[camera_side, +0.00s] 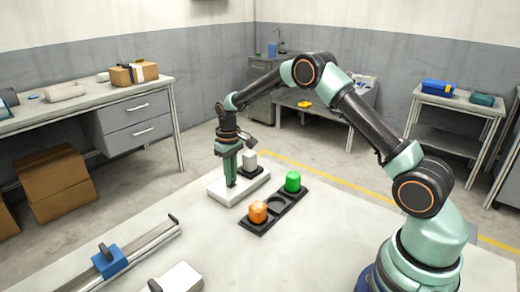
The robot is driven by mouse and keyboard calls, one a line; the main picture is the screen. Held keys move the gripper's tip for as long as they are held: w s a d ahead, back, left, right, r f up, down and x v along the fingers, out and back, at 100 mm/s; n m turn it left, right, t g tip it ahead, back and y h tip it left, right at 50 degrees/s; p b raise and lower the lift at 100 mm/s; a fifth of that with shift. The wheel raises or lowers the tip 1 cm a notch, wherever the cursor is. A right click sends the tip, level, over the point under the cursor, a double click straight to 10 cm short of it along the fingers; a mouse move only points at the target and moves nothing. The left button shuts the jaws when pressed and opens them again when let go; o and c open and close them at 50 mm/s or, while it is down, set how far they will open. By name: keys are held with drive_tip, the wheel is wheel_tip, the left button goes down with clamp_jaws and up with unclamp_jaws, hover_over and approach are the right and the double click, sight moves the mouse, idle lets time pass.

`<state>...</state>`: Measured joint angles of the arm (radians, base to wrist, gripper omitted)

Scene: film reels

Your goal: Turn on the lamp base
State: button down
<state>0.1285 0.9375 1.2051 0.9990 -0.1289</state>
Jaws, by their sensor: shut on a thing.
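The lamp base (216,192) looks like a low white slab on the table, left of centre. A pale, unlit cap (250,158) sits upright in a dark socket at its right end. My gripper (231,182) points straight down at the left part of the slab, with its green fingers shut at the top surface. The small part between the fingertips is mostly hidden by them; it looks like a control on the lamp base.
A black holder (260,228) beside the base carries an orange cap (258,212) and a green cap (293,181), with an empty round seat between them. A rail with a blue slider (109,261) and a white box (178,278) lie at the front left. The right tabletop is clear.

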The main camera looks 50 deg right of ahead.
drive_tip(key=shift+a, duration=0.15)
drive_tip(key=shift+a+r, duration=0.1)
drive_tip(key=shift+a, duration=0.95)
drive_tip(key=c, duration=0.9)
unclamp_jaws()
drive_tip(key=shift+o, duration=0.2)
wheel_tip(320, 180, up, 12)
